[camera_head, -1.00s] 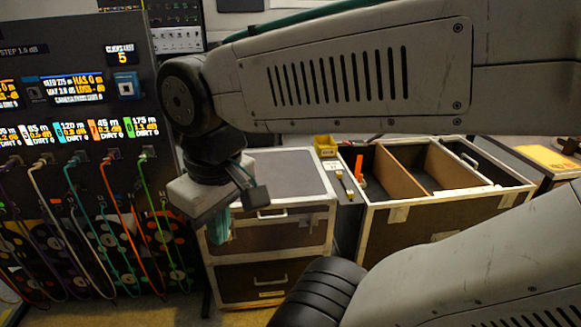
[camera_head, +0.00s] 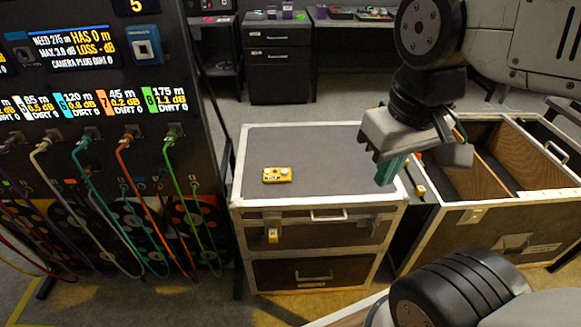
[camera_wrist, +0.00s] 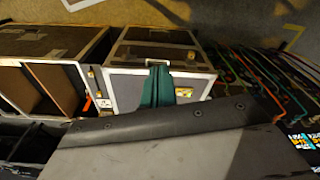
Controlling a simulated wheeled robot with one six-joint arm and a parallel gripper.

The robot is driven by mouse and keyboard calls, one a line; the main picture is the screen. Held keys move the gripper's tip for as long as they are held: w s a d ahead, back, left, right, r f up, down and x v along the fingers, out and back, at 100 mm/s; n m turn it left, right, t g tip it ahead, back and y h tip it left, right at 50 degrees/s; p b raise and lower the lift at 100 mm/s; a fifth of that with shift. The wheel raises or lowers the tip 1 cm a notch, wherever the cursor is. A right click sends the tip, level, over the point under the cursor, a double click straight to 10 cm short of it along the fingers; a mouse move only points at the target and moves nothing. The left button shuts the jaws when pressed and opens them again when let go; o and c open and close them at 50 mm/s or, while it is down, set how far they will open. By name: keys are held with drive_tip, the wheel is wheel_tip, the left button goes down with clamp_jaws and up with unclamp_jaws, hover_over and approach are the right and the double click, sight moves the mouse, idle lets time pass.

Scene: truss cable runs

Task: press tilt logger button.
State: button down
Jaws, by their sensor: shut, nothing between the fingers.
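A small yellow box with pale round parts on its face, which looks like the tilt logger (camera_head: 277,174), lies on the grey top of a drawer case (camera_head: 322,140). My gripper (camera_head: 388,172) has teal fingers that are shut and empty. It points down near the right side of the case top, to the right of the yellow box and apart from it. In the wrist view the shut fingers (camera_wrist: 157,86) cover part of the case, and a yellow patch beside them (camera_wrist: 184,92) seems to be the logger. I cannot clearly make out its button there.
A tall panel with screens and coloured cables (camera_head: 95,100) stands on the left. An open crate with wooden dividers (camera_head: 505,218) stands on the right. A dark drawer unit (camera_head: 278,62) and a desk are at the back. Floor is clear behind the case.

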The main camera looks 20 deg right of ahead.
drive_tip(key=w+d+f+n+t+h, duration=0.1)
drive_tip(key=w+d, duration=0.2)
drive_tip(key=w, duration=0.4)
drive_tip(key=w+d+f+n+t+h, duration=0.1)
drive_tip(key=w+d, duration=0.1)
drive_tip(key=w, duration=0.5)
drive_tip(key=n+t+y, duration=0.5)
drive_tip(key=n+y, duration=0.1)
drive_tip(key=n, duration=0.6)
hover_over(287, 172)
wheel_tip(287, 172, down, 17)
drive_tip(key=shift+s+f, duration=0.1)
drive_tip(key=shift+f, duration=4.4)
drive_tip(key=shift+f, duration=0.1)
